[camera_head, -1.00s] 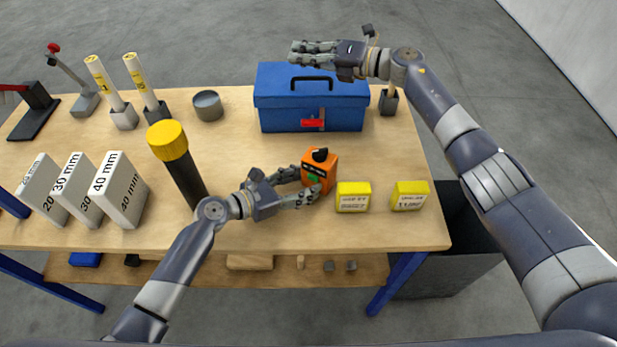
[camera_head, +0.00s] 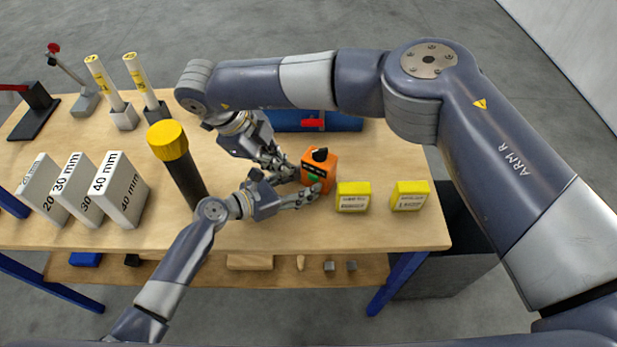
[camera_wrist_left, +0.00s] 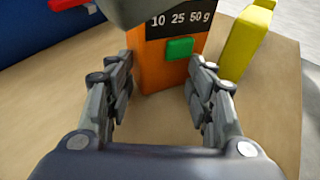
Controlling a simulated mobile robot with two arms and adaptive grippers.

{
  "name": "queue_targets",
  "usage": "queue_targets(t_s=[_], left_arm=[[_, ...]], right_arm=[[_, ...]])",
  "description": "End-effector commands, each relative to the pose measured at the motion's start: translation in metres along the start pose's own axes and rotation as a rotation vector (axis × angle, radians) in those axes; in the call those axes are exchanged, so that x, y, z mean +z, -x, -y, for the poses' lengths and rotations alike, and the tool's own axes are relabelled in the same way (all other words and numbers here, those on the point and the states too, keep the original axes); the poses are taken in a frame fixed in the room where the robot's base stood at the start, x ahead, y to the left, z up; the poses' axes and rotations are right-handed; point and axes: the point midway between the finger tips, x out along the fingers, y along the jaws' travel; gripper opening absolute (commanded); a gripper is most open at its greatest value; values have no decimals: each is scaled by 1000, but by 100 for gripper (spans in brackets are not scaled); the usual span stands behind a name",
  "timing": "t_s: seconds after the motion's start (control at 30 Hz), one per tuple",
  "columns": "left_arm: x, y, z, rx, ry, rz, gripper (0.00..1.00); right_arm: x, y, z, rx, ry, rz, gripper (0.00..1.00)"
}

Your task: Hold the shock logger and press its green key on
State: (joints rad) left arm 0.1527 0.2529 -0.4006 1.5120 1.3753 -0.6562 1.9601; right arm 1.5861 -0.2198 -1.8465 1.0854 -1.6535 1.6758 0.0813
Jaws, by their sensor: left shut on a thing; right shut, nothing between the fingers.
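The orange shock logger (camera_head: 318,167) stands on the bench with a black knob on top. Its green key (camera_head: 314,178) faces my left arm and also shows in the left wrist view (camera_wrist_left: 180,49), below a dark label reading 10 25 50 g. My left gripper (camera_head: 306,186) is shut on the logger, with a finger at each side. My right gripper (camera_head: 284,169) is shut and empty, just left of the logger and close above the left gripper's fingers. A grey shape across the top of the left wrist view hides part of the logger; I cannot tell what it is.
Two yellow blocks (camera_head: 353,197) (camera_head: 410,195) stand right of the logger. A black cylinder with a yellow cap (camera_head: 168,141) stands left of it. The blue toolbox (camera_head: 345,122) behind is mostly hidden by my right arm. White gauge blocks (camera_head: 119,190) stand at the left.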

Motion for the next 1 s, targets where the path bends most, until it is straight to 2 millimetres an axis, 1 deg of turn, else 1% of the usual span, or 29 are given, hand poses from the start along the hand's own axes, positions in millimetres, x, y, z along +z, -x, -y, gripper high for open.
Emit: queue_targets(t_s=[0.03,0.1,0.2,0.33,0.63,0.77,1.0], left_arm=[[-1,0,0,0,0,-2,36],[-1,0,0,0,0,-2,36],[-1,0,0,0,0,-2,36],[-1,0,0,0,0,-1,35],[-1,0,0,-1,0,-1,35],[-1,0,0,-1,0,-1,35],[-1,0,0,-1,1,-1,35]], right_arm=[[-7,5,-4,-65,3,-45,0],[-16,9,-8,-127,-8,-92,0],[-23,12,-10,-182,-20,-127,0],[-26,13,-11,-203,-26,-141,0],[-26,11,-11,-198,-25,-139,0],[-27,0,-9,-196,-25,-139,0],[-34,-42,-1,-194,-25,-141,0]])
